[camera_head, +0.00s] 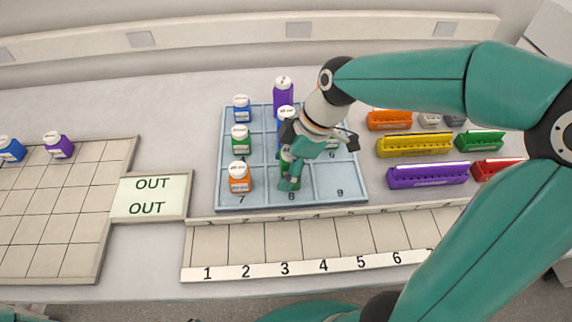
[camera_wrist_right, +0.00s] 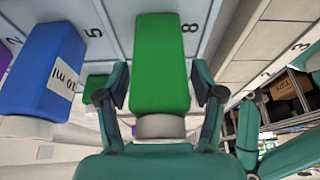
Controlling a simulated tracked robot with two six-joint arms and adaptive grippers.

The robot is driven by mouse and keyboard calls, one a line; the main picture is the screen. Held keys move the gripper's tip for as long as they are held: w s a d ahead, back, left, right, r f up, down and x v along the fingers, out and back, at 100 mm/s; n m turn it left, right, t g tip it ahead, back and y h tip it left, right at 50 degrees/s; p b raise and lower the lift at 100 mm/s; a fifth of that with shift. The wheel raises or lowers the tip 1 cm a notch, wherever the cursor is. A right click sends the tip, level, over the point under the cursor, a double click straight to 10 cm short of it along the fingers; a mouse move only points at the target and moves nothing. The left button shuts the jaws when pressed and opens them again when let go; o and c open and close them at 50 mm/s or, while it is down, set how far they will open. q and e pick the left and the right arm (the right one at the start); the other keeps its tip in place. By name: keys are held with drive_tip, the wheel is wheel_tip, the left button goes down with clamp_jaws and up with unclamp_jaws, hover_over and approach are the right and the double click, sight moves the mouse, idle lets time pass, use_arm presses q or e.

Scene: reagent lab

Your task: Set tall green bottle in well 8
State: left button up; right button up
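The tall green bottle (camera_wrist_right: 160,65) fills the middle of the right wrist view, its white cap toward me and its far end by the tray marking 8. In the head view my right gripper (camera_head: 291,176) is over well 8 and hides most of the bottle. In the wrist view the right gripper's fingers (camera_wrist_right: 160,88) are on either side of the bottle, with narrow gaps seeming to show. Whether its base touches the well floor is unclear. The blue-grey tray (camera_head: 335,182) has numbered wells. My left gripper is not in view.
An orange bottle (camera_head: 239,177) stands in well 7, with a green bottle (camera_head: 240,139) and a blue bottle (camera_head: 241,108) behind it. A purple bottle (camera_head: 283,92) stands at the back. A blue bottle (camera_wrist_right: 42,75) is close beside my right gripper. Well 9 is empty. Coloured racks (camera_head: 427,175) lie right.

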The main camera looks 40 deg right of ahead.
drive_tip(key=v, duration=1.2)
drive_tip(key=shift+s, duration=0.1)
idle(0.4)
